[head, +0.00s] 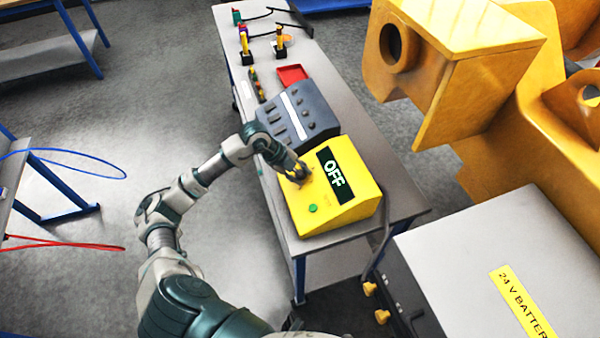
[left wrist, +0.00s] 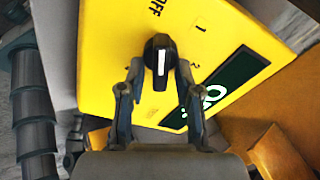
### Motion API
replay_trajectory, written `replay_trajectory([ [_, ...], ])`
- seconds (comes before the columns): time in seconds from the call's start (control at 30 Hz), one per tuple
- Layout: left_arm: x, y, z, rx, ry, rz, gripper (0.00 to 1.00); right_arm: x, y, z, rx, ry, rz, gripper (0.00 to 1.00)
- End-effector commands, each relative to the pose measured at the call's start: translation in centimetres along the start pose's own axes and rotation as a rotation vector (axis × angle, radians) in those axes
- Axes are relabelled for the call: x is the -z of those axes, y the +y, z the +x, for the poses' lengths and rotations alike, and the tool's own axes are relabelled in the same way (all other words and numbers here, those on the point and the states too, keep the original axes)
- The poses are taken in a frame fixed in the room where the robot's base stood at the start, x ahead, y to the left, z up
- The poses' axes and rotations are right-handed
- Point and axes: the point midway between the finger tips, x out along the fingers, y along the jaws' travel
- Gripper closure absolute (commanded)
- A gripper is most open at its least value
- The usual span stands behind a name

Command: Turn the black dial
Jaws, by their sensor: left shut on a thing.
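The black dial (left wrist: 158,52) is on the face of the yellow control box (head: 351,207). In the left wrist view it has a white pointer mark, with "OFF", "1" and "2" printed around it. In the head view the gripper mostly hides the dial. My right gripper is in neither view.
A green button (head: 313,208) is on the box near its front left corner. A dark grey device (head: 299,113) stands directly behind the box on the table (head: 345,122). Large yellow castings (head: 510,110) stand at the right.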

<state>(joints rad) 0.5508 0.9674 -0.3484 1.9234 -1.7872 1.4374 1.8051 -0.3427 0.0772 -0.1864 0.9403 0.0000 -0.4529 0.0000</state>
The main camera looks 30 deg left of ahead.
Motion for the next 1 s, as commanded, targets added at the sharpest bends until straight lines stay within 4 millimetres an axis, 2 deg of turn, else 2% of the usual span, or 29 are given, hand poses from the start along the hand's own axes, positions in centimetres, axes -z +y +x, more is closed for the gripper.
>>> replay_trajectory([
  [0.43, -0.5, 0.5, -0.2, -0.046, -0.007, 0.384, 1.00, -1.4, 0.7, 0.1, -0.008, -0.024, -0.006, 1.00],
  [0.6, -0.7, 0.7, -0.2, -0.065, -0.009, 0.540, 1.00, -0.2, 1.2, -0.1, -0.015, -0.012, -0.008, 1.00],
  [1.0, -0.9, 0.9, -0.3, -0.098, -0.011, 0.823, 1.00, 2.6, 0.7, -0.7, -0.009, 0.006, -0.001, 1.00],
])
